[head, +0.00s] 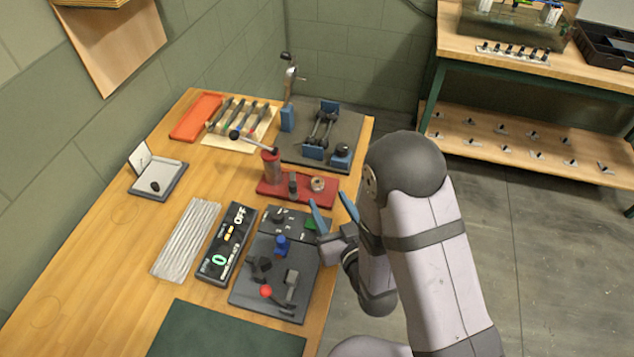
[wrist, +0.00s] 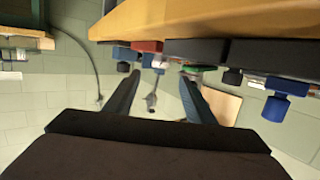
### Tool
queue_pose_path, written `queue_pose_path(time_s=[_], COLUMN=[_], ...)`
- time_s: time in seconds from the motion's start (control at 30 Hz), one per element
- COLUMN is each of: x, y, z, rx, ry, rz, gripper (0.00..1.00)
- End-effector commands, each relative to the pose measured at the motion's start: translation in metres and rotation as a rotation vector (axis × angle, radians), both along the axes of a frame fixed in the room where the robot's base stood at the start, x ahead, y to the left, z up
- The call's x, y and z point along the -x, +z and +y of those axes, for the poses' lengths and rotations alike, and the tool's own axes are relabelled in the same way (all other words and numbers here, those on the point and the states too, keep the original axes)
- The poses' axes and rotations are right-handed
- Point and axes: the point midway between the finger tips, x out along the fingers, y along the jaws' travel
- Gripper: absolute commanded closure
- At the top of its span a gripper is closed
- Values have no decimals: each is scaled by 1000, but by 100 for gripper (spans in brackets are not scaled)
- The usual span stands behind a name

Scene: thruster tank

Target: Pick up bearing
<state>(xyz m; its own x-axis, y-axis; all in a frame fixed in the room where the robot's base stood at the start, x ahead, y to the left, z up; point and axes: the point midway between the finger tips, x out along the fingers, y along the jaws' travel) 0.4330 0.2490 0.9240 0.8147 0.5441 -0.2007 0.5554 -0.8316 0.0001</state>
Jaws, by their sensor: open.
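A small ring-shaped metal part (head: 317,184), which looks like the bearing, sits at the right end of the red fixture base (head: 268,187) in the head view. My gripper (head: 329,203) is open and empty, with its blue fingers apart just below and to the right of that part, near the table's right edge. In the wrist view the two fingers of my gripper (wrist: 157,85) show with a gap between them. I cannot make out the bearing in the wrist view, where the table appears upside down along the top.
A red lever press post (head: 271,165) stands on the red base. Behind it is a dark plate (head: 347,120) with blue blocks. In front are a black control panel (head: 300,285) and a counter display (head: 226,243). A grey tray (head: 172,186) is at left. Bare wood (head: 90,255) is clear.

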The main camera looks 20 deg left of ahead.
Motion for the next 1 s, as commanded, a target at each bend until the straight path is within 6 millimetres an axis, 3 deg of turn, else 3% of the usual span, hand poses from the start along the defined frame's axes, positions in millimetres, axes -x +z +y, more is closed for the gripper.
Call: queue_pose_path(time_s=[0.67,1.0], x=[-21,-49], y=[-4,-12], z=[15,35], rx=[-1,-1], ry=[1,1], rz=[-2,-2], gripper=[50,50])
